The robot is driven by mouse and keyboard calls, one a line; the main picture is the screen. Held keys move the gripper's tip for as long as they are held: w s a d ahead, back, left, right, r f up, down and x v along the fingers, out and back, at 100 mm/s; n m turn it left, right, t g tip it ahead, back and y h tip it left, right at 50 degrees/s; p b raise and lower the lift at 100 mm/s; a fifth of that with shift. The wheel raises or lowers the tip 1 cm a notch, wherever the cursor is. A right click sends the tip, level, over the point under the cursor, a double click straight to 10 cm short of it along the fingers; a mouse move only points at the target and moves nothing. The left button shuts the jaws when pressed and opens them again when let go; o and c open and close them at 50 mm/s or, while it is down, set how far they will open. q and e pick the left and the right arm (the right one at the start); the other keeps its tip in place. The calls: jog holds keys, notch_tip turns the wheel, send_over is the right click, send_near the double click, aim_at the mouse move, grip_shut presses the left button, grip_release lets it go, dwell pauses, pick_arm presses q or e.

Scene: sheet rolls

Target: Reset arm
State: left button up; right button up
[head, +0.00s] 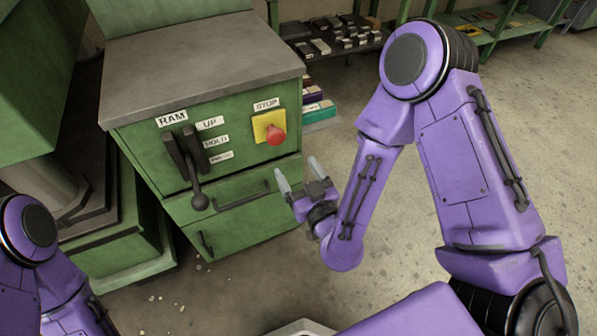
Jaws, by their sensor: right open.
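My right arm (450,150) is purple and bent, filling the right side of the head view. My right gripper (299,173) is open and empty, with its two pale fingertips pointing up toward the green control cabinet (245,225). It is in front of the cabinet's right side, below the red stop button (275,134); I cannot tell its exact gap from the cabinet. My left arm (40,255) shows only partly at the lower left, and its gripper is out of the picture.
The cabinet has a black RAM lever (198,199) with UP and HOLD labels, a grey top (200,60) and drawer handles. Green machinery (110,240) stands at left. Shelves with small boxes (330,35) are behind. The concrete floor (540,130) at right is clear.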

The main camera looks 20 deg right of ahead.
jog(key=s+d+f+m+g+p, duration=0.4)
jog(key=s+f+m+g, duration=0.15)
jog(key=f+g, duration=0.35)
jog(key=s+d+f+m+g+h+p, duration=0.1)
jog(key=s+d+f+g+h+p, duration=0.1)
jog(key=s, duration=0.7)
jog(key=s+d+f+g+h+p, duration=0.2)
jog(key=s+d+g+p, duration=0.1)
jog(key=s+d+p, duration=0.2)
jog(key=s+d, duration=0.2)
jog(key=s, duration=0.2)
jog(key=shift+f+m+g, duration=0.35)
jog(key=shift+f+g, duration=0.05)
